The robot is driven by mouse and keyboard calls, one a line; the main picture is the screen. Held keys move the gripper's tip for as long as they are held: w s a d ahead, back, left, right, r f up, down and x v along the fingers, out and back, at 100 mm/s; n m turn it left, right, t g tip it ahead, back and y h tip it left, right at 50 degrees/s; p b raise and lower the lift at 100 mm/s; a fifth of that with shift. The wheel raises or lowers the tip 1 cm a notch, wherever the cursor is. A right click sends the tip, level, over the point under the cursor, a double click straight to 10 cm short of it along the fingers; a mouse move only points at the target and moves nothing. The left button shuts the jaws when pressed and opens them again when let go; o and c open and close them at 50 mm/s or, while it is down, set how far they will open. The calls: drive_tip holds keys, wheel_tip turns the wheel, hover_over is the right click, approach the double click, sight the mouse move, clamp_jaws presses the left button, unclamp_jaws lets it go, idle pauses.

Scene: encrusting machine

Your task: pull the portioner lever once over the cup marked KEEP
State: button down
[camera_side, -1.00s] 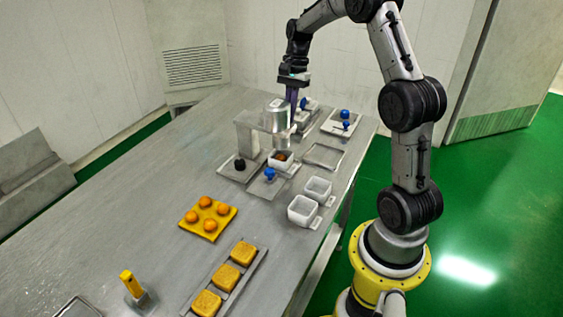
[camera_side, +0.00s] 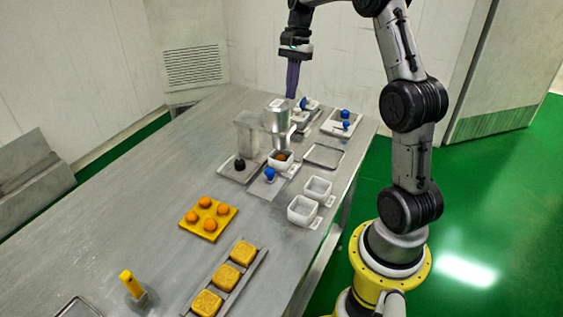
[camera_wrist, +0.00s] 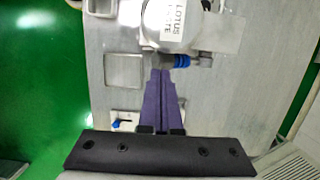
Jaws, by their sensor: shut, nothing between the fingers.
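The portioner is a silver hopper (camera_side: 277,113) on a stand; its label in the wrist view (camera_wrist: 172,18) reads LOTUS and partly PASTE. Its blue-tipped lever (camera_wrist: 198,61) shows in the wrist view and behind the hopper in the side view (camera_side: 304,103). A white cup (camera_side: 274,166) with a brown-orange ball in it sits under the hopper's outlet. Two empty white cups (camera_side: 318,187) (camera_side: 301,212) stand nearer the front. Their tags are too small to read. My gripper (camera_side: 291,95), with purple fingers, is shut and empty above and behind the hopper; the fingers also show in the wrist view (camera_wrist: 161,73).
A black knob (camera_side: 239,163) and a blue knob (camera_side: 270,174) stand near the portioner. A yellow tray (camera_side: 208,231) of orange balls and a rack of yellow cakes (camera_side: 226,277) lie in front. An empty shallow tray (camera_side: 324,156) is at right.

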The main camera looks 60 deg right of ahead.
drive_tip(key=shift+a+v, duration=0.1)
drive_tip(key=shift+v, duration=0.85)
drive_tip(key=shift+a+v, duration=0.15)
drive_tip(key=shift+v, duration=0.8)
drive_tip(key=shift+a, duration=0.1)
drive_tip(key=s+a+r+n+t+h, duration=0.1)
drive_tip(key=s+a+r+n, duration=0.3)
drive_tip(key=a, duration=0.5)
drive_tip(key=s+a+r+n+t+h, duration=0.1)
drive_tip(key=s+a+r+n, duration=0.1)
drive_tip(key=a+r, duration=0.55)
drive_tip(key=s+a+f+n+t, duration=0.2)
drive_tip(key=s+a+f+n, duration=0.2)
drive_tip(key=s+a, duration=0.35)
drive_tip(key=s+f+n+t, duration=0.1)
drive_tip(key=s+f+n, duration=0.5)
drive_tip(key=f+n, duration=0.2)
drive_tip(key=shift+a+t+h, duration=0.3)
